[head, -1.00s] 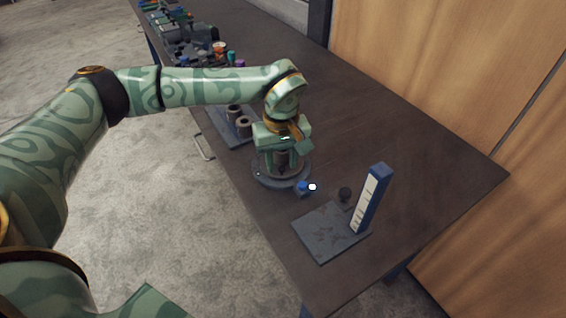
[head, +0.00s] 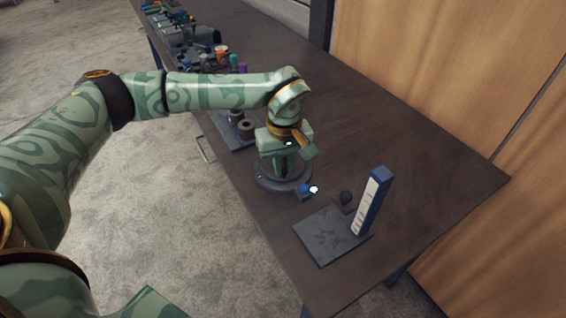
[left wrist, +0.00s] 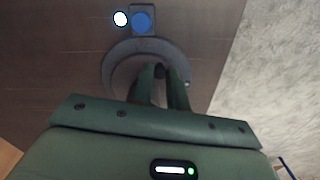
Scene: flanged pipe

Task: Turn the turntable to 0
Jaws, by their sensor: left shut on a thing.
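The turntable (head: 262,183) is a round grey disc near the table's front edge. In the left wrist view its ring (left wrist: 117,62) shows around my fingers. A small block with a blue top (head: 304,189) and a round white spot beside it (head: 314,189) stand at the disc's near right side. My left gripper (head: 283,172) points down over the disc. In the left wrist view its fingers (left wrist: 160,85) are close together on a dark part (left wrist: 159,72) at the turntable's middle, mostly hidden by them. I cannot read any angle mark. My right gripper is out of view.
A grey plate (head: 328,238) with a black knob (head: 346,199) and an upright blue-and-white scale (head: 371,201) stands to the right. Grey cylinders (head: 246,129) on a plate stand behind my gripper. Several small items crowd the far left; the table's right side is clear.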

